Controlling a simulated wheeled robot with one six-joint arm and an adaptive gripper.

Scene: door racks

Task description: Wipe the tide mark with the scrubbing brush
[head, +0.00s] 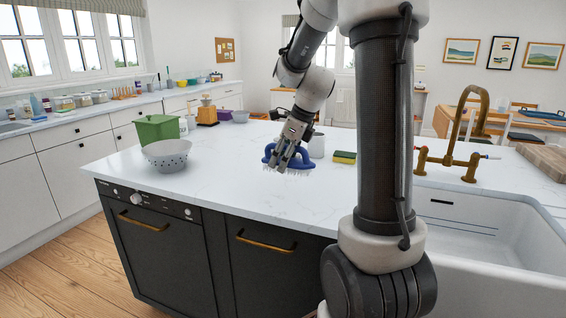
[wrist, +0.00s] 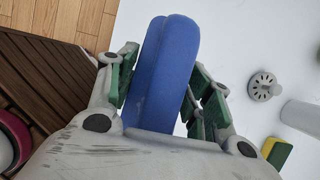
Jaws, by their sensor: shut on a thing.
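The scrubbing brush (head: 304,162) has a blue body and pale bristles that point down. My gripper (head: 287,152) is shut on it, over the white island worktop. The bristles are at or just above the worktop; I cannot tell if they touch. In the wrist view my gripper (wrist: 163,78) has its green-padded fingers on both sides of the brush's blue handle (wrist: 167,65). I cannot make out the tide mark in either view.
A colander (head: 167,155) and a green container (head: 156,130) stand left of the brush. The white sink (head: 465,235) and brass tap (head: 453,160) are further right. The worktop (head: 225,190) in front is clear.

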